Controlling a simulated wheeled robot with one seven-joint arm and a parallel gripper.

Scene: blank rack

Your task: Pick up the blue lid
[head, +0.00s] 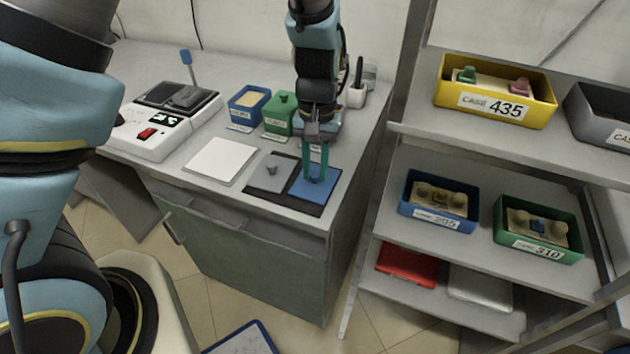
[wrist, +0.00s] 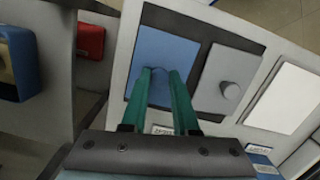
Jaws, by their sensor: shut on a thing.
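The blue lid (head: 314,186) is a flat square plate lying on the right part of a dark mat (head: 283,200) at the right front of the counter. In the wrist view the blue lid (wrist: 163,52) lies under and ahead of my fingers. My gripper (head: 315,178) points down onto the lid's middle, with its teal fingers close together. In the wrist view my gripper (wrist: 158,74) is shut at the lid's centre, on its knob, which the fingertips mostly hide. The lid appears to rest flat on the mat.
A grey lid (head: 270,173) with a knob lies on the mat, just left of the blue one. A white square plate (head: 220,160), a green box (head: 280,115) and a blue box (head: 249,104) stand nearby. A rack with labelled bins (head: 437,225) is at right.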

